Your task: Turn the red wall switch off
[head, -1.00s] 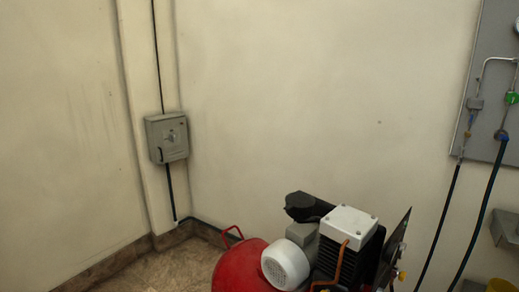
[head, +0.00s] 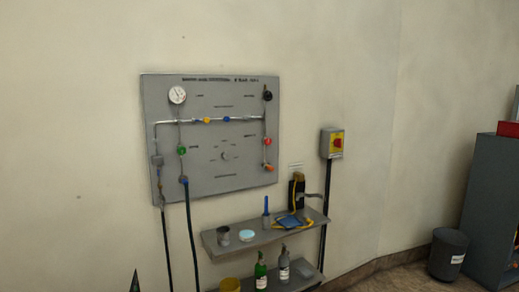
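The red wall switch (head: 338,143) is a red knob on a yellow plate. It sits on the front of a small grey box (head: 326,144) on the wall, right of the grey gauge panel. A dark conduit runs down from the box. The knob is too small for me to tell its position. Neither of my grippers is in view.
The grey panel (head: 210,181) carries a gauge (head: 177,95), valves and pipes, with hoses hanging below. A wall shelf (head: 225,247) holds several items, with bottles lower down. A dark bin (head: 447,255) and a grey cabinet (head: 492,200) stand at the right.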

